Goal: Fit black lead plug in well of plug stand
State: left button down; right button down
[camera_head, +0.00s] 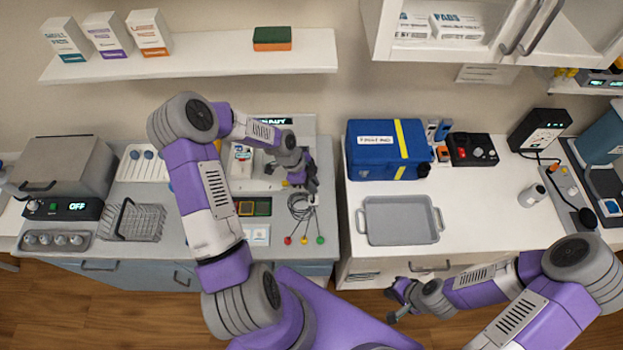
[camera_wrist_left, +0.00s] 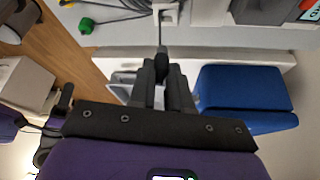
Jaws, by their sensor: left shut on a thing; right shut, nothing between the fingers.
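My left gripper (camera_head: 311,186) is over the right part of the left bench. In the left wrist view its fingers (camera_wrist_left: 161,78) are shut on a small dark piece, the black lead plug (camera_wrist_left: 161,62), mostly hidden between them. A thin dark length runs from it toward a pale grey block (camera_wrist_left: 168,14); I cannot tell whether they touch. The block may be part of the plug stand, whose well I cannot make out. Coiled grey leads (camera_head: 299,207) with red, yellow and green ends lie just below the gripper. My right gripper (camera_head: 397,302) is shut and empty, in front of the right bench.
A blue case (camera_head: 376,151) and a grey tray (camera_head: 400,220) stand on the right bench, across a gap from the left one. The green lead end (camera_wrist_left: 86,26) shows in the wrist view. A wire basket (camera_head: 133,221) and grey box (camera_head: 65,167) stand at the left.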

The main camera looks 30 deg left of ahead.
pick_arm(q)
jog(key=shift+f+b, duration=1.7)
jog(key=shift+f, duration=0.9)
jog(key=shift+f+b, duration=1.1)
jog(key=shift+f, duration=0.05)
jog(key=c, duration=1.4)
grip_release()
jog(key=shift+o, duration=0.2)
jog(key=shift+r, duration=0.15)
jog(key=shift+r+p, duration=1.3)
jog(key=shift+r, duration=0.65)
jog(key=shift+o, duration=0.3)
jog(key=o, duration=0.5)
